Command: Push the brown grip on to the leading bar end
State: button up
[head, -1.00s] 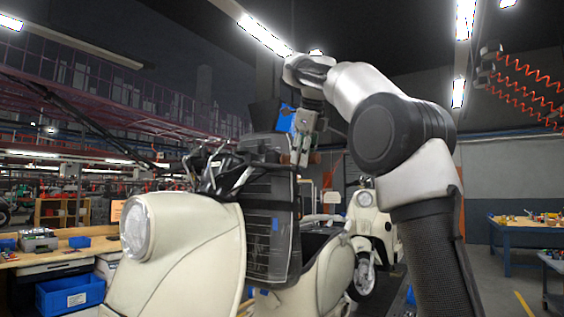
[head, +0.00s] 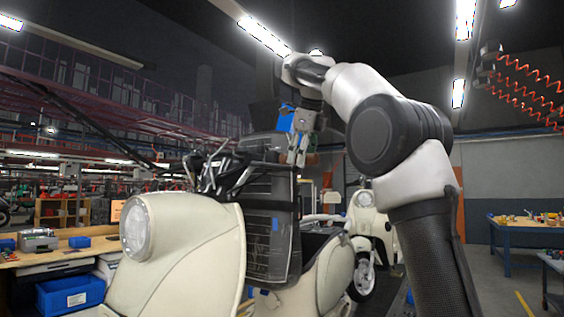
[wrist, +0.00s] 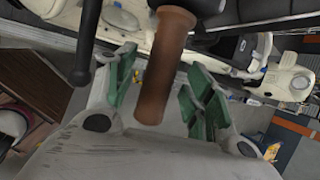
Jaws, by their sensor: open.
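The brown grip (wrist: 160,70) is a brown cylinder in the middle of the wrist view. Its far end, at the top, meets a dark bar part (wrist: 207,7); I cannot tell how far the bar sits inside it. My gripper (wrist: 163,80) is open, with a green-padded finger on each side of the grip and gaps showing beside it. The bar end is mostly hidden there.
The leading scooter (head: 195,255) stands close in front, with dark levers and cables (head: 222,172) by the handlebar. A dark lever (wrist: 88,40) runs left of the grip. A second scooter (head: 372,230) is behind. A bench with a blue bin (head: 70,293) is left.

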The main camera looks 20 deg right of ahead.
jog(key=v, duration=0.7)
jog(key=shift+s+r, duration=0.15)
dwell(0.3)
